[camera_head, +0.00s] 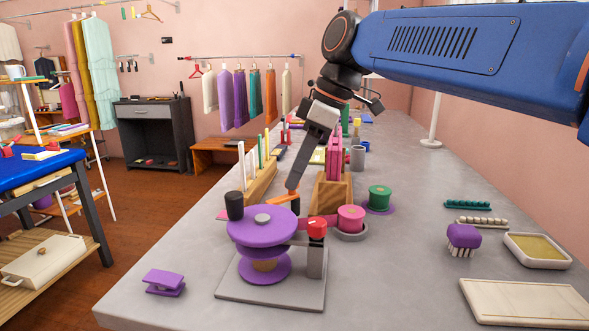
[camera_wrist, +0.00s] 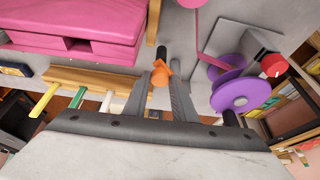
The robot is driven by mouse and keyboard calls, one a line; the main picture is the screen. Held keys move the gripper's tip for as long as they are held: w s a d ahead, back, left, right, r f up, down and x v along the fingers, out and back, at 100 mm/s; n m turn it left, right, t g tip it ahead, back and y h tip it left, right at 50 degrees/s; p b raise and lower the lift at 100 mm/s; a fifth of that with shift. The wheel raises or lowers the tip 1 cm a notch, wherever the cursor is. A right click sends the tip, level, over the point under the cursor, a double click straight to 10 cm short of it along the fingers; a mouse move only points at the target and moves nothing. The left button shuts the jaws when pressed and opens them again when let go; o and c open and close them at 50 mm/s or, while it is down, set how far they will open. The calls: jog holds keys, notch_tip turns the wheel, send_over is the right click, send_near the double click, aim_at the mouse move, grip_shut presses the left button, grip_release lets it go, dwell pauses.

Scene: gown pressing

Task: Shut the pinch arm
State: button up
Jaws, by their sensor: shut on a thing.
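A device with a grey base plate (camera_head: 270,288), stacked purple discs (camera_head: 262,226), a black knob (camera_head: 234,205) and a red-capped grey post (camera_head: 316,247) stands on the near part of the table. My gripper (camera_head: 291,186) reaches down from above and is shut on this orange piece, which shows between the fingers in the wrist view (camera_wrist: 160,75). How the piece joins the device is hidden.
A pink spool (camera_head: 351,219) and a green spool (camera_head: 380,197) stand right of the device. A wooden rack (camera_head: 262,183) and a wooden block with pink pieces (camera_head: 331,193) stand behind. A purple clip (camera_head: 164,282) lies front left. The front right holds a tray (camera_head: 538,249) and board (camera_head: 525,303).

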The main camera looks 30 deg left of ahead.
jog(key=m, duration=0.1)
jog(key=s+d+m+t, duration=0.1)
jog(key=m, duration=0.2)
jog(key=shift+s+d+m+t, duration=0.3)
jog(key=shift+s+t, duration=0.1)
jog(key=shift+s+d+m+t, duration=0.2)
jog(key=shift+s+m+t, duration=0.3)
jog(key=shift+m, duration=0.7)
jog(key=shift+s+d+m+t, duration=0.2)
jog(key=shift+s+m+t, duration=0.25)
jog(key=shift+m, duration=0.75)
jog(key=o, duration=1)
jog(key=shift+o, duration=0.2)
jog(key=shift+r, duration=0.1)
jog(key=v, duration=1.7)
jog(key=shift+a+r, duration=0.15)
jog(key=shift+r, duration=0.1)
